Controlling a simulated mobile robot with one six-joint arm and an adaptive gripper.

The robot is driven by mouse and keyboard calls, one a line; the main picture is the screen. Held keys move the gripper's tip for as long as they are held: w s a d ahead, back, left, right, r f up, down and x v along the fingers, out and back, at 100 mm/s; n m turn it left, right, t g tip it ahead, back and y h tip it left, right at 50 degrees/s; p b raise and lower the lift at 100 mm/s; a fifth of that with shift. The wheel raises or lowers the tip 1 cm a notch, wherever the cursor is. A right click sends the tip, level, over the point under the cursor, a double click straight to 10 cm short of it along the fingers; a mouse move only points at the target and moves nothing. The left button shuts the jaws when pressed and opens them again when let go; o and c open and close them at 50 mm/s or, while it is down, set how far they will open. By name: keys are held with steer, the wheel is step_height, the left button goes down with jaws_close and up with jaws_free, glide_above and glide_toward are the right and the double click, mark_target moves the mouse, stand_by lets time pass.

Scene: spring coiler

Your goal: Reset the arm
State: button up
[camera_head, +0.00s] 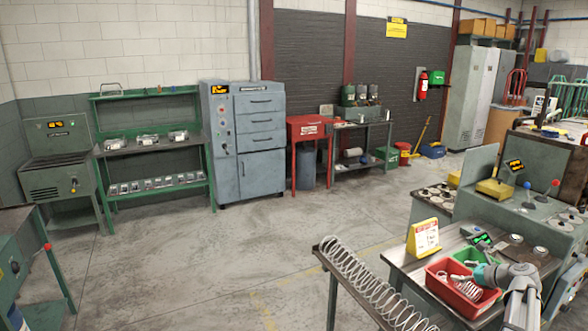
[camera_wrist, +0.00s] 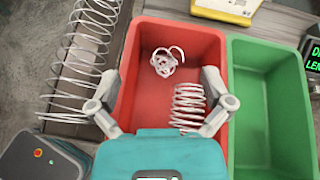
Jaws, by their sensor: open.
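My gripper (camera_wrist: 160,84) is open over the red bin (camera_wrist: 140,60), with its fingers spread wide and nothing between them. In the head view my gripper (camera_head: 478,274) shows small at the right side of the red bin (camera_head: 438,278). A white coil spring (camera_wrist: 188,106) lies in the bin near the right finger. A second, tangled-looking white coil (camera_wrist: 167,61) lies farther up in the bin. How high the fingers are above the springs is hard to tell.
A green bin (camera_wrist: 270,100) stands right of the red one. A long wire coil (camera_wrist: 88,50) runs along the left, also in the head view (camera_head: 368,285). A yellow sign (camera_head: 423,238) stands behind the bins. The coiling machine (camera_head: 510,215) is close behind. Open floor (camera_head: 220,255) lies left.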

steer(key=s+a+f+n+g, duration=0.1)
steer(key=a+f+n+g, duration=0.1)
steer(key=a+n, duration=0.45)
steer(key=s+a+f+n+g, duration=0.1)
steer(key=a+f+n+g, duration=0.2)
steer(key=a, duration=0.7)
steer(key=s+a+f+n+g, duration=0.2)
steer(key=a+n, duration=0.3)
steer(key=a, duration=0.4)
steer(key=s+a+f+n+g+h, duration=0.3)
steer(key=s+a+n+g+h, duration=0.1)
steer(key=s+a+n, duration=0.7)
steer(key=shift+s+a+n+h, duration=0.25)
steer(key=shift+a+n+h, duration=0.55)
steer(key=shift+a+n, duration=0.9)
